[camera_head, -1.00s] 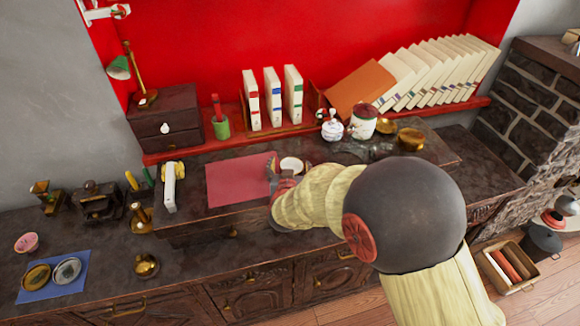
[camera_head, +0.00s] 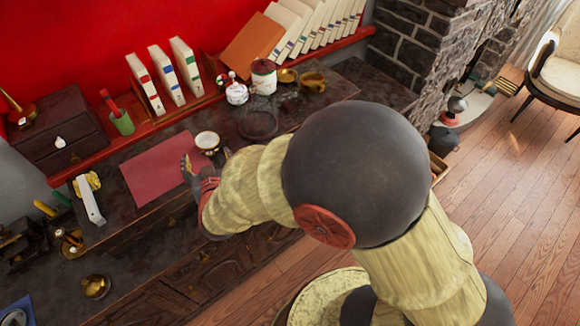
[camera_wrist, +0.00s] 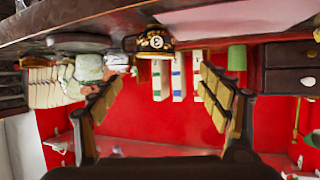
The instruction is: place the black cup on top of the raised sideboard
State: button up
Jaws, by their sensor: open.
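The black cup (camera_head: 208,141) stands upright on the raised sideboard (camera_head: 172,206), just right of the red mat. Its pale inside shows from above in the head view. In the wrist view, which is upside down, the cup (camera_wrist: 155,42) shows gold decoration and a round emblem on its side. My gripper (camera_head: 202,165) is on the near side of the cup, low by the raised top's front edge. In the wrist view my gripper (camera_wrist: 155,88) is open, its padded fingers wide apart with nothing held. The cup appears beyond the fingertips, clear of them.
The red mat (camera_head: 157,169) lies left of the cup. A dark round plate (camera_head: 258,124), a white lidded pot (camera_head: 236,92), a jar (camera_head: 263,77) and a brass cup (camera_head: 312,82) stand behind and right. Books (camera_head: 145,84) and a green holder (camera_head: 122,122) line the back.

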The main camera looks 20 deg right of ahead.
jog(key=s+d+r+n+g+y, duration=0.1)
jog(key=s+d+r+g+y, duration=0.15)
jog(key=r, duration=0.35)
jog(key=s+d+r+g+y, duration=0.1)
jog(key=s+d+r, duration=0.15)
jog(key=r, duration=0.35)
jog(key=s+d+r+g+h, duration=0.1)
jog(key=s+d+g, duration=0.1)
jog(key=s+d, duration=0.5)
jog(key=s+d+r+g+h, duration=0.2)
jog(key=s+d, duration=0.6)
jog(key=s, duration=0.7)
jog(key=shift+m+g, duration=0.3)
jog(key=shift+g, duration=0.05)
